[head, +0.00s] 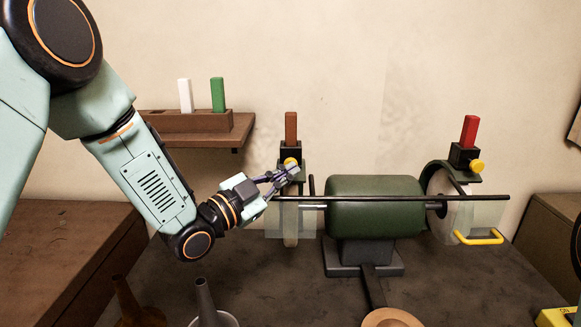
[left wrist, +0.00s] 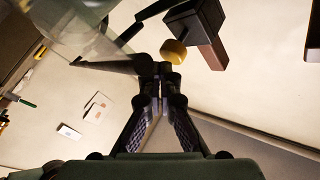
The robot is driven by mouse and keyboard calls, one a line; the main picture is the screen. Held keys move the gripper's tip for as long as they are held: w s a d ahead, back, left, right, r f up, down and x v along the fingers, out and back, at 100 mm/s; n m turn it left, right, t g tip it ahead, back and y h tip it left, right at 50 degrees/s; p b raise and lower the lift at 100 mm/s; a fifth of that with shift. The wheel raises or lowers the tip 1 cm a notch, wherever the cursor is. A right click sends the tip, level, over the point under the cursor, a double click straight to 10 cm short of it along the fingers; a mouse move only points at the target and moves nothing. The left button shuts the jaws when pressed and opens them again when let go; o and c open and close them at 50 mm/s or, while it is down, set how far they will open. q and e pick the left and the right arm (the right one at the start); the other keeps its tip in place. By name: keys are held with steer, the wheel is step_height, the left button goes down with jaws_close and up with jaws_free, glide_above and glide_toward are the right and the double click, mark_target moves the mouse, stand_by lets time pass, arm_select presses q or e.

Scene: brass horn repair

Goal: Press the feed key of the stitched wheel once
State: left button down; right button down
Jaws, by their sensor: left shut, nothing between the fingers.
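A green buffing machine (head: 375,205) stands on the dark bench with a wheel at each end. The left wheel (head: 290,241) is pale and partly hidden behind a clear guard; above it sit a brown bar (head: 291,127) in a black holder and a yellow key (head: 291,161). The right wheel (head: 437,214) has a red bar (head: 469,130) and a yellow key (head: 477,166). My left gripper (head: 293,171) is shut and empty, its fingertips close to the left key. In the left wrist view that key (left wrist: 173,51) lies just beyond the fingertips (left wrist: 160,72); contact cannot be told.
A long dark rod (head: 400,198) crosses in front of the machine. A shelf (head: 215,128) on the wall holds a white bar (head: 184,95) and a green bar (head: 217,94). Funnel-shaped pieces (head: 205,303) stand at the bench front. A yellow handle (head: 480,238) is at the right guard.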

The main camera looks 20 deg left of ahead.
arm_select(q)
steer(key=shift+w+a, duration=0.2)
steer(key=shift+w, duration=0.4)
stand_by(0.9)
steer(key=shift+s, duration=0.1)
steer(key=shift+s+d+f, duration=0.1)
steer(key=shift+s+d, duration=0.2)
steer(key=shift+s, duration=0.6)
steer(key=s, duration=0.2)
steer(key=s+d, duration=0.1)
steer(key=s, duration=0.1)
steer(key=shift+s+d, duration=0.2)
steer(key=shift+s, duration=0.15)
steer(key=shift+s, duration=0.15)
stand_by(0.4)
